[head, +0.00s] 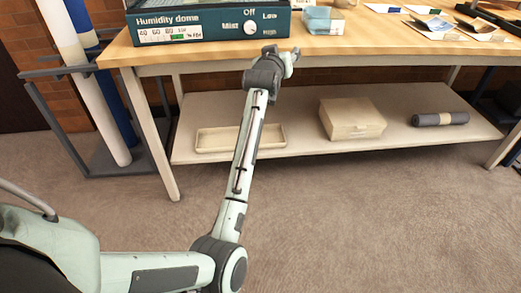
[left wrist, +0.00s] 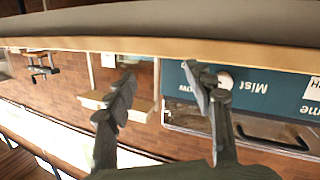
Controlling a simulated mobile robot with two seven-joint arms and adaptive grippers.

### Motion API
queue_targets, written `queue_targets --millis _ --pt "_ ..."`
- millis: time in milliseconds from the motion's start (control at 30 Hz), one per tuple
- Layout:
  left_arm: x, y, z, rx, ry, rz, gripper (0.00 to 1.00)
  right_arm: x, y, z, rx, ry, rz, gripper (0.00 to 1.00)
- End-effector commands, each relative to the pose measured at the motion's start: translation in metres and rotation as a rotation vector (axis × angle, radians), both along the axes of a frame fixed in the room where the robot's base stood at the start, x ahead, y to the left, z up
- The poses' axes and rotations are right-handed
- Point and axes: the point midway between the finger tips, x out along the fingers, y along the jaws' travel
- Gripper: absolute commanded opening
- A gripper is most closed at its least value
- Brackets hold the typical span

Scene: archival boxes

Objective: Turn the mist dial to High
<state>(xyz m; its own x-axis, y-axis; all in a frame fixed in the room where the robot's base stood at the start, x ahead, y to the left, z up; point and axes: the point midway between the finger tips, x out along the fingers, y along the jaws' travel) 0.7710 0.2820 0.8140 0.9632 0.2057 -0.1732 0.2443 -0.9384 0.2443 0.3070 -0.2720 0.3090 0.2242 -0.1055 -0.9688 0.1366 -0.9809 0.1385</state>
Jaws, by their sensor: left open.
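The humidity dome (head: 210,26) is a teal-fronted box on the bench, at the top of the head view. Its round white mist dial (head: 250,27) sits between the labels Mist, Off, Low and High; its pointer is too small to read. My left gripper (head: 289,56) is at the bench's front edge, to the right of and below the dial. In the left wrist view the gripper (left wrist: 160,74) is open and empty. There the white dial (left wrist: 226,79) shows just beside the right-hand finger, partly hidden; I cannot tell if they touch. My right gripper is not in view.
The wooden bench top (head: 370,50) runs across the view. A pale blue box (head: 322,20) stands right of the dome, with papers (head: 437,25) farther right. The lower shelf holds a tray (head: 240,138), a beige box (head: 351,118) and a dark roll (head: 440,119).

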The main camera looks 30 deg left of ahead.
Motion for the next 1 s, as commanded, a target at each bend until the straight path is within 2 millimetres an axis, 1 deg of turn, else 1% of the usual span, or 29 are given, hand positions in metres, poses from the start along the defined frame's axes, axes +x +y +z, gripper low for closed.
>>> queue_targets --millis 33,167,400,667,1000 --pt "-0.004 -0.002 -0.011 0.020 0.028 -0.017 0.53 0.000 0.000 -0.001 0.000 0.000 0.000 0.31" --pt "-0.012 -0.012 -0.033 0.073 0.092 -0.069 0.53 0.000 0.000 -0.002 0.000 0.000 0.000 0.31" --pt "-0.035 -0.011 -0.076 0.099 0.184 -0.086 0.53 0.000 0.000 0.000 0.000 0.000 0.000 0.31" --pt "-0.062 -0.009 -0.120 0.122 0.279 -0.101 0.53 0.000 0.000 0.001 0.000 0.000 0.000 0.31" --pt "-0.104 -0.007 -0.175 0.151 0.408 -0.126 0.53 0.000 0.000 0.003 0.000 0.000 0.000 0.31"
